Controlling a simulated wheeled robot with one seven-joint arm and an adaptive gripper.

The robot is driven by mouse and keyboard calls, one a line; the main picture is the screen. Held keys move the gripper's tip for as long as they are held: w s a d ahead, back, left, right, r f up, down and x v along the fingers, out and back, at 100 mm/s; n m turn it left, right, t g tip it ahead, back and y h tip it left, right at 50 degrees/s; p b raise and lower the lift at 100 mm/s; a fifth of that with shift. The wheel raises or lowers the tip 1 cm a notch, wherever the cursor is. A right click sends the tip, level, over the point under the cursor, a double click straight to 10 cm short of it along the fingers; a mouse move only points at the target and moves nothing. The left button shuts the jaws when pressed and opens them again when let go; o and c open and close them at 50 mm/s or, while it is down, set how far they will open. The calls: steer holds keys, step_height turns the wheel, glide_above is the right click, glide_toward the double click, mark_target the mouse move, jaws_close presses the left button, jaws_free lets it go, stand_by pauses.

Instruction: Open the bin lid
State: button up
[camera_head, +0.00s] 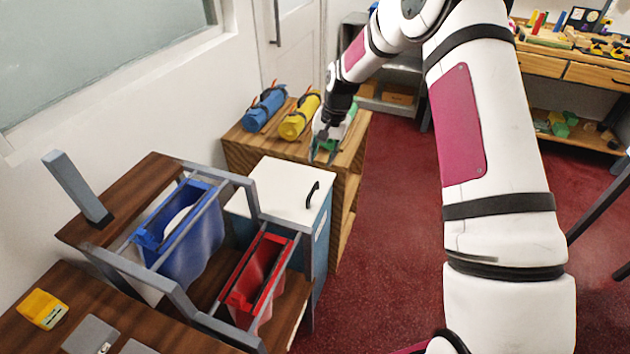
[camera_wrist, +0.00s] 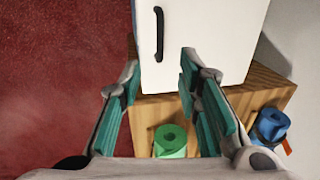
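The bin is a box with a flat white lid (camera_head: 285,190) and a black bar handle (camera_head: 312,194) near the lid's right edge. The lid lies flat and closed on the blue-grey body (camera_head: 321,240). In the wrist view the white lid (camera_wrist: 215,35) and its black handle (camera_wrist: 159,34) are at the top. My gripper (camera_head: 324,155) is above and beyond the lid's far edge, over the wooden shelf. In the wrist view my gripper (camera_wrist: 158,85) has its two teal-padded fingers spread with nothing between them. It does not touch the handle.
A wooden shelf (camera_head: 240,145) behind the bin holds a blue roll (camera_head: 264,108), a yellow roll (camera_head: 300,115) and a green roll (camera_wrist: 170,141). A frame cart with a blue bag (camera_head: 195,240) and red bag (camera_head: 262,275) stands at left front. Red floor (camera_head: 390,240) is open to the right.

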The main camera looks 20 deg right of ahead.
mark_target(313, 190)
steer(key=f, duration=0.4)
steer(key=w+a+f, duration=0.1)
steer(key=f, duration=0.4)
steer(key=a+f+p, duration=0.1)
steer(key=f, duration=0.3)
steer(key=shift+w+f, duration=0.2)
steer(key=shift+w, duration=0.05)
jaws_close()
